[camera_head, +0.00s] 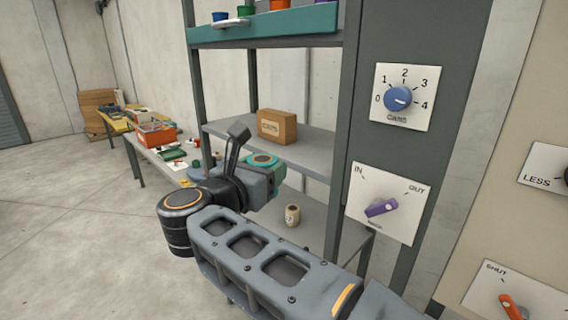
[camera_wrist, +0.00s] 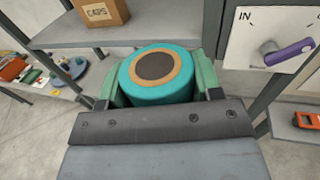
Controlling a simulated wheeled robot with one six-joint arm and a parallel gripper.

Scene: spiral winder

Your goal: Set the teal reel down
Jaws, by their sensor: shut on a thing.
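The teal reel (camera_head: 266,160), with a tan ring and dark centre on top, is held upright in my gripper (camera_head: 262,172). In the wrist view the reel (camera_wrist: 158,90) sits between the two green fingers, which close on it from left and right. Its lower part is hidden by the gripper body. In the head view the reel appears in front of the shelf rack, near the middle shelf's (camera_head: 315,152) front edge. I cannot tell how far it is from that shelf.
A cardboard box (camera_head: 277,126) stands on the middle shelf, with bare shelf to its right. Coloured spools sit on the top shelf (camera_head: 265,26). A panel with a purple switch (camera_head: 382,207) is at right; cluttered tables are at left.

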